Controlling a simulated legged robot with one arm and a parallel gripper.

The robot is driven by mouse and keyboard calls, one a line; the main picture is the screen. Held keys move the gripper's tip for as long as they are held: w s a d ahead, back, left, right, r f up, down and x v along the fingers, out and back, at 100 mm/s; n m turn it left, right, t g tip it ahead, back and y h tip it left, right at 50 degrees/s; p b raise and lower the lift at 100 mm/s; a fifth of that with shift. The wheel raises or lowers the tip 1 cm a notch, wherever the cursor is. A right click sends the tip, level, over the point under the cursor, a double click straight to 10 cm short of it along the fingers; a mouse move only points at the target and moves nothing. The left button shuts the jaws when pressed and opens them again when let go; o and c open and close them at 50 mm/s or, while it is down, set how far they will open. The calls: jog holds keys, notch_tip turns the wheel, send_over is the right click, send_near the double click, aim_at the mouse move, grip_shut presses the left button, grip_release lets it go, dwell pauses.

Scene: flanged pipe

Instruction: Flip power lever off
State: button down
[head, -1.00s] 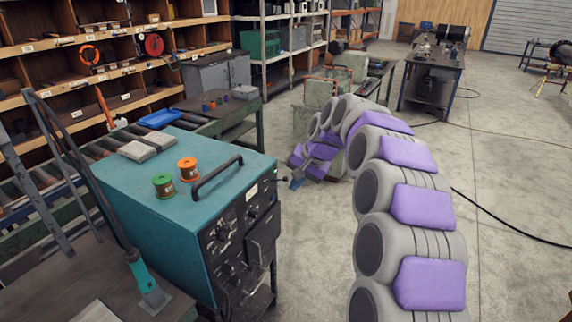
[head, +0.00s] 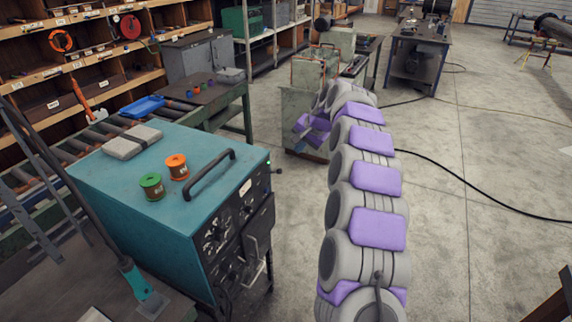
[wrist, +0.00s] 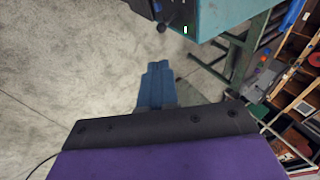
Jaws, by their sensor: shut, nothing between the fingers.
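The teal power box (head: 130,180) stands at the left in the head view, with knobs and dials on its black front panel. The lever (head: 277,171) is a small dark stub with a round end at the panel's upper right edge. In the wrist view the lever's black ball end (wrist: 161,27) hangs at the top, near a lit green lamp (wrist: 185,29). My gripper's blue fingers (wrist: 158,80) are shut and empty, pointing toward the lever with a gap between.
A green and an orange spool (head: 177,167) and a grey block (head: 132,142) lie on the box, beside its black handle (head: 210,175). A grey-green cabinet (head: 303,115) stands behind my arm. A black cable (head: 470,190) crosses the open floor at right.

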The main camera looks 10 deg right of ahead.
send_near(281, 170)
jog(key=b+x, duration=0.1)
jog(key=x, duration=0.5)
jog(key=shift+b, duration=0.35)
jog(key=shift+w+a+f, duration=0.25)
jog(key=shift+a+f, duration=0.05)
jog(key=shift+a, duration=0.05)
jog(key=shift+d+f, duration=0.15)
jog(key=shift+d, duration=0.05)
notch_tip(281, 170, down, 7)
jog(key=s+d+t+y+b, duration=0.1)
jog(key=y+b, duration=0.1)
jog(key=b, duration=0.4)
jog(key=shift+s+d+t, duration=0.2)
jog(key=shift+d+t, duration=0.2)
